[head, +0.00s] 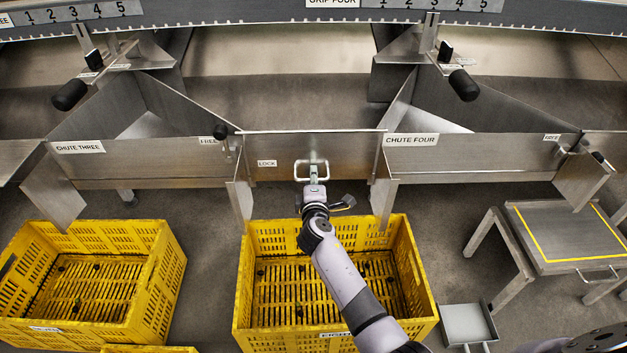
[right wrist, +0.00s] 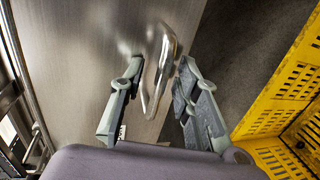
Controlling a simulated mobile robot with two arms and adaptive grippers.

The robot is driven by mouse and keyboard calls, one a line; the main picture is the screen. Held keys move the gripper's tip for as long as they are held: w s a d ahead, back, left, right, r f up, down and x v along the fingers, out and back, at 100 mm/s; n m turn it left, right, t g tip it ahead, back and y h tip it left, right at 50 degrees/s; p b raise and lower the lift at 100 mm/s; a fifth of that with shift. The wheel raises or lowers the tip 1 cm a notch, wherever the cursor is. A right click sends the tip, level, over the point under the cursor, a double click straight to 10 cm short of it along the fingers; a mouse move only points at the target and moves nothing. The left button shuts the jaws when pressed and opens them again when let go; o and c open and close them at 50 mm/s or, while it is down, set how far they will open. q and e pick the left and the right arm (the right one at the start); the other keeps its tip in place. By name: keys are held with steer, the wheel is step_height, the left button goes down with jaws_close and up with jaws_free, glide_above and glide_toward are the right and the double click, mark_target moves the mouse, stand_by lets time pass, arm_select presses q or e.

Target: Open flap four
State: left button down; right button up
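A steel plate (head: 350,150) with a LOCK label (head: 267,163) and a loop handle (head: 299,170) stands between the panels labelled CHUTE THREE (head: 78,147) and CHUTE FOUR (head: 411,140). No flap number is readable on it. My right gripper (head: 314,180) is at this handle, above a yellow crate. In the right wrist view, the gripper's two fingers (right wrist: 158,85) are apart, with the metal handle (right wrist: 166,50) between them. Whether a finger touches the handle cannot be told. A black latch knob (head: 220,131) sits at the plate's upper left, by a FREE label. My left gripper is not seen.
A yellow crate (head: 247,290) stands below the plate, under my right arm. Another yellow crate (head: 150,300) stands at left. A steel table (head: 530,215) with yellow lines and a grey pan (head: 465,325) are at right. Black-gripped levers (head: 464,86) hang above the chutes.

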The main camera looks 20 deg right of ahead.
steer(key=shift+c, duration=0.4)
jaws_close()
stand_by(0.4)
